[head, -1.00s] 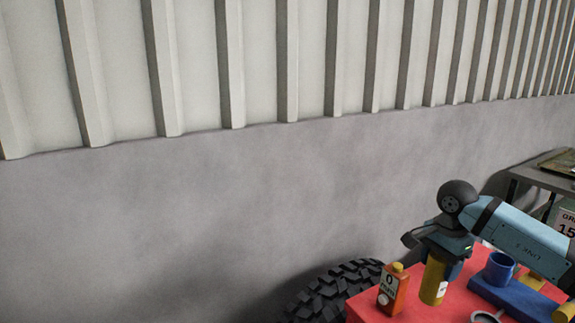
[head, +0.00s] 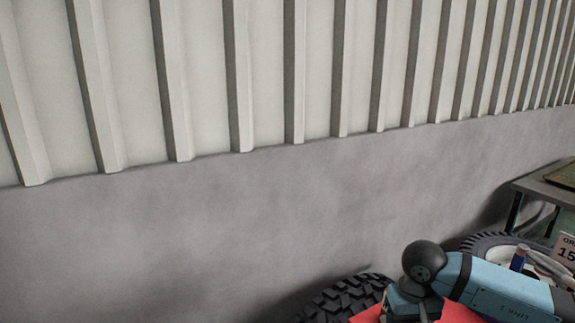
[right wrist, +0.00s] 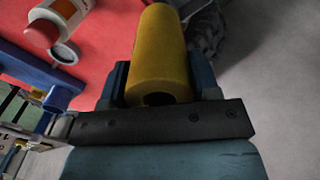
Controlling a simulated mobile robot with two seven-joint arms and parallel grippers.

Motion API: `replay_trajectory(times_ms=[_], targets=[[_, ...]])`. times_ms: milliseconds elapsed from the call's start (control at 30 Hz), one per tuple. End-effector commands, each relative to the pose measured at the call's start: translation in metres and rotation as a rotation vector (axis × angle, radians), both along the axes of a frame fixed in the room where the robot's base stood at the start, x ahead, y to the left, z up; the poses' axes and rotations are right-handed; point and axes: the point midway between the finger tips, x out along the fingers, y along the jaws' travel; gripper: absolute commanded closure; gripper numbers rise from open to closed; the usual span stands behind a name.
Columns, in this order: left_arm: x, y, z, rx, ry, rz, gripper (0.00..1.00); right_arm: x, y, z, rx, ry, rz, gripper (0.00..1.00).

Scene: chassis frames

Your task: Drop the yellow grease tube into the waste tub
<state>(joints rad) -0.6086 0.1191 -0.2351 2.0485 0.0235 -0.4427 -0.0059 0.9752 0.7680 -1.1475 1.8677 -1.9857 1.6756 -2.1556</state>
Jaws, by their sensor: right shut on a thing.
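The yellow grease tube (right wrist: 160,42) is in my right gripper (right wrist: 160,82), between its two fingers, in the right wrist view. Its near end, with a dark hole, faces the wrist camera. In the head view the right gripper (head: 403,305) is at the bottom edge, over the red surface, and my arm hides most of it. The tube cannot be made out there. My left gripper is in neither view. No waste tub can be made out.
The red surface (right wrist: 100,28) holds a white-and-red bottle (right wrist: 65,18), a grey ring (right wrist: 65,53) and a blue holder (right wrist: 30,65). A tyre (head: 345,297) stands by the wall, another (head: 490,243) farther right near a grey bench (head: 545,190).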

Motion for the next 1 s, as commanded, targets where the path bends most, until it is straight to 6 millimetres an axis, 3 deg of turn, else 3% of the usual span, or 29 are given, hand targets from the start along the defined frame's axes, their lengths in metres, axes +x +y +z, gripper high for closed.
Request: replay_trajectory(times_ms=[33, 100, 400, 1000], targets=[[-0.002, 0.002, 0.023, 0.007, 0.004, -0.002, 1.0, -0.008, 0.0, 0.026, -0.001, 0.0, 0.003, 0.74], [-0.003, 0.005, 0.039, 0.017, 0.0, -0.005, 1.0, -0.019, -0.001, 0.042, 0.0, 0.0, 0.002, 0.74], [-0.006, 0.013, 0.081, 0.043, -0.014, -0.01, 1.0, -0.056, 0.0, 0.083, 0.005, 0.007, 0.001, 0.74], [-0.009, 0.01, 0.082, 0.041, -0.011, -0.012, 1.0, -0.065, 0.0, 0.087, 0.007, 0.01, 0.0, 0.74]])
